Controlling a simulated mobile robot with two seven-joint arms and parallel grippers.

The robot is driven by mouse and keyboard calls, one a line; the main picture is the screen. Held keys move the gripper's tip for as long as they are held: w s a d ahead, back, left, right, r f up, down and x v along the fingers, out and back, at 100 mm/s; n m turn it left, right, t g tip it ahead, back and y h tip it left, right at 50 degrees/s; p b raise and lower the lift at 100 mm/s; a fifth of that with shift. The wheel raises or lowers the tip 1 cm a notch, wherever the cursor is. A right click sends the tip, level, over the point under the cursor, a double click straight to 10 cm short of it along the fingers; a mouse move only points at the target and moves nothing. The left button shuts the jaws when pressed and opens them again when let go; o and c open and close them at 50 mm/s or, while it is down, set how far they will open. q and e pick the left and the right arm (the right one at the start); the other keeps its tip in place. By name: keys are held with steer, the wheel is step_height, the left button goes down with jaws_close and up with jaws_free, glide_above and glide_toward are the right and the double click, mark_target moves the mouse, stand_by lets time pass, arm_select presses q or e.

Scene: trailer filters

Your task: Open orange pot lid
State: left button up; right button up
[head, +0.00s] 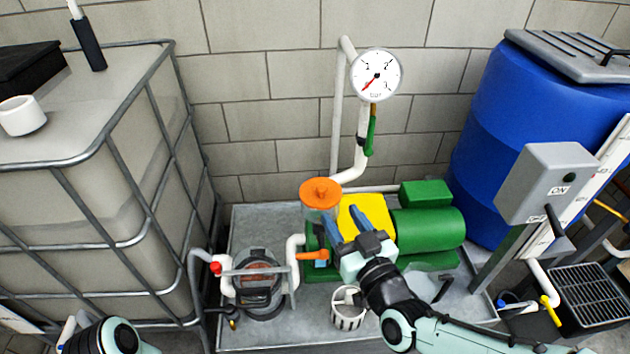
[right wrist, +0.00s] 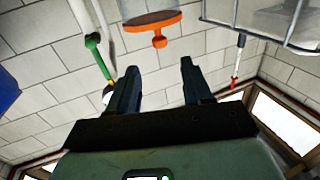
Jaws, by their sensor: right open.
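The orange pot lid (head: 320,188), round with a small knob on top, sits on a clear pot (head: 318,221) above the green pump. In the right wrist view the lid (right wrist: 146,23) and its knob (right wrist: 160,41) show upside down, just beyond my fingertips and in line with the gap. My right gripper (head: 346,218) is open and empty, close to the pot on its front right side; its two fingers also show apart in the right wrist view (right wrist: 160,67). My left gripper is out of view; only part of the left arm shows at the lower left.
The green pump motor (head: 430,232) and a yellow part (head: 378,210) stand right of the pot. White pipes and a pressure gauge (head: 376,75) rise behind. An orange-handled valve (head: 312,255) and a white basket (head: 347,318) are below. A caged tank (head: 80,180) stands left, a blue barrel (head: 515,130) right.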

mark_target(318, 181)
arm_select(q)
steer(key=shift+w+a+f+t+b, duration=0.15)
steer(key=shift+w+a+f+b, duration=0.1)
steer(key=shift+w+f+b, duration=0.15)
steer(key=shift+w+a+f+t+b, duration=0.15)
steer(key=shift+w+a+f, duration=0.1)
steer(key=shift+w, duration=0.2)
arm_select(e)
steer(key=x, duration=1.2)
jaws_close()
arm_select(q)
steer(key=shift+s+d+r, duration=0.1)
